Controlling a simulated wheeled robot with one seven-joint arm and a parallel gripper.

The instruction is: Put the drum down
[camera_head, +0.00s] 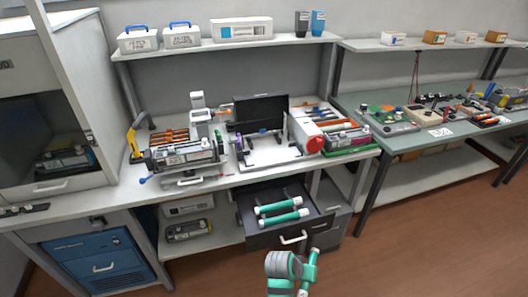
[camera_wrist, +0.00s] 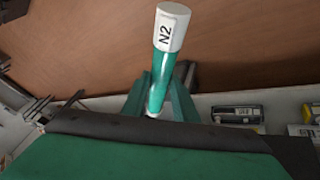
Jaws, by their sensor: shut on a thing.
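A green drum with white ends, marked N2, (camera_wrist: 162,72) is held in my gripper (camera_wrist: 160,100), which is shut around it. The labelled white end points away from my palm in the wrist view. In the head view the drum (camera_head: 309,268) shows at the bottom middle beside my gripper (camera_head: 300,276), in front of the open drawer. Two similar green drums (camera_head: 278,205) (camera_head: 285,217) lie inside the open dark drawer (camera_head: 262,238).
A white workbench (camera_head: 240,176) carries a black-screened machine (camera_head: 262,110), several cartridges and orange rods. A blue cabinet (camera_head: 100,262) stands at the left under the bench. Brown floor (camera_head: 420,240) is clear at the right. A grey-green table (camera_head: 400,148) stands beyond.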

